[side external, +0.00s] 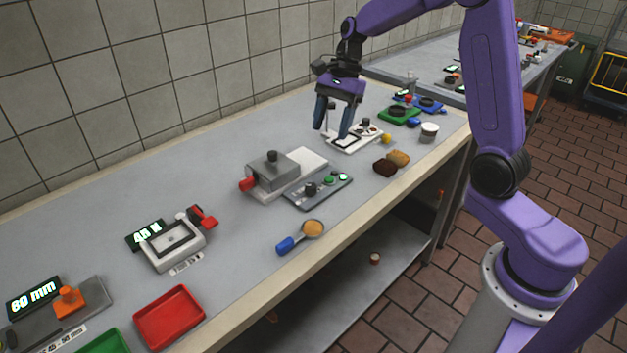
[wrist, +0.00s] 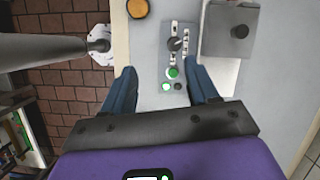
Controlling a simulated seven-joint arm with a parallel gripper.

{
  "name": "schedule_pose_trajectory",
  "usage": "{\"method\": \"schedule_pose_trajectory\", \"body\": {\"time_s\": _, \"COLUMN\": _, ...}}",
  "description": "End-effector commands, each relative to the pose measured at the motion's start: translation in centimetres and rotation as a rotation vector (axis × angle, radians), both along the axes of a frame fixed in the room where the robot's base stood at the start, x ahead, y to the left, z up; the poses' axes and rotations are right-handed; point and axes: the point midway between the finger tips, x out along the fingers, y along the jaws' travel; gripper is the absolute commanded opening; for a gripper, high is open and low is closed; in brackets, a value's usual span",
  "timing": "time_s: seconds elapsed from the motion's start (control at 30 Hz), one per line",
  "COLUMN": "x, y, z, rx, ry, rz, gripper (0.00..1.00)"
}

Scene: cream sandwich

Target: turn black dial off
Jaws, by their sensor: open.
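The black dial (side external: 311,189) sits on a grey control panel (side external: 298,200) near the front edge of the bench. The dial also shows in the wrist view (wrist: 175,43), beyond my fingertips, on the panel with white markings beside it. A green button (wrist: 171,73) and a small lit light (wrist: 166,86) are on the same panel, between my fingers in that view. My gripper (side external: 331,132) is open and empty, raised over the bench behind and to the right of the panel in the side view. Nothing touches the dial.
A grey block machine (side external: 272,171) with a black knob and red part stands just behind the panel. A blue-handled scoop (side external: 300,238) lies in front. A white board (side external: 352,138) is below my gripper. Dark and tan pieces (side external: 392,162) lie to the right.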

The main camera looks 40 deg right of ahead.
Motion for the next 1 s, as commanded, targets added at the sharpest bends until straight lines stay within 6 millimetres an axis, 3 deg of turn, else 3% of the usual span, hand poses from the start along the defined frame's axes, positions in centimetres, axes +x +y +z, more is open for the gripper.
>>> {"method": "schedule_pose_trajectory", "body": {"time_s": 0.13, "x": 1.7, "y": -2.4, "z": -0.3, "rx": 0.028, "ry": 0.034, "rz": -0.176, "gripper": 0.59}}
{"method": "schedule_pose_trajectory", "body": {"time_s": 0.33, "x": 2.4, "y": -3.6, "z": -0.6, "rx": 0.043, "ry": 0.052, "rz": -0.268, "gripper": 0.59}}
{"method": "schedule_pose_trajectory", "body": {"time_s": 0.57, "x": 2.4, "y": -2.7, "z": -2.8, "rx": 0.044, "ry": 0.056, "rz": -0.268, "gripper": 0.59}}
{"method": "schedule_pose_trajectory", "body": {"time_s": 1.0, "x": 2.6, "y": 0.5, "z": -10.5, "rx": 0.043, "ry": 0.056, "rz": -0.266, "gripper": 0.59}}
